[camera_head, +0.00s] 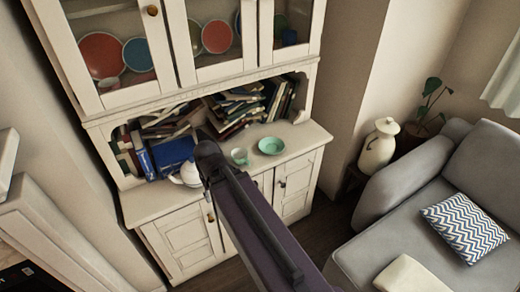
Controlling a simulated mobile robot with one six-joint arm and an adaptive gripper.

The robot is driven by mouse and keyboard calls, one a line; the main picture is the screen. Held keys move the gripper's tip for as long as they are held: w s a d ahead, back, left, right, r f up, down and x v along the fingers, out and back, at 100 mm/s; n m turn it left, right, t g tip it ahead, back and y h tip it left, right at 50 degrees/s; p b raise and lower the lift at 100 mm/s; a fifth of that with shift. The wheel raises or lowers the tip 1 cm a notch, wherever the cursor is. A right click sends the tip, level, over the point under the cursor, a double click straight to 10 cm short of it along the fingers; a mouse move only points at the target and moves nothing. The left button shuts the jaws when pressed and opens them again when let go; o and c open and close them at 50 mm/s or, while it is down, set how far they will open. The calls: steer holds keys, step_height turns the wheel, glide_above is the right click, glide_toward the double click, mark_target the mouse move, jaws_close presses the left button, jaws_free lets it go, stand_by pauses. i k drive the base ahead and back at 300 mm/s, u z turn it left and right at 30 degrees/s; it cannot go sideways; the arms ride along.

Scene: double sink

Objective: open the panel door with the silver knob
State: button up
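A cream hutch cabinet (170,205) stands against the wall, with panel doors below its counter. The lower right panel door (297,192) is shut and has a small dark-grey knob (283,184), perhaps the silver one; its finish is too small to be sure. The lower left panel door (185,246) is shut and has a brownish knob (211,217). My dark arm crosses in front of the lower middle, hiding part of the doors there. No gripper fingers can be made out.
The counter holds a white teapot (188,174), a green cup (239,156), a green bowl (271,146) and books (173,154). Glass upper doors show plates. A grey sofa (425,200) and a cream jug (378,150) stand right. Some dark floor shows between cabinet and sofa.

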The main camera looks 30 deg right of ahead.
mark_target(295, 180)
steer(key=z, duration=1.2)
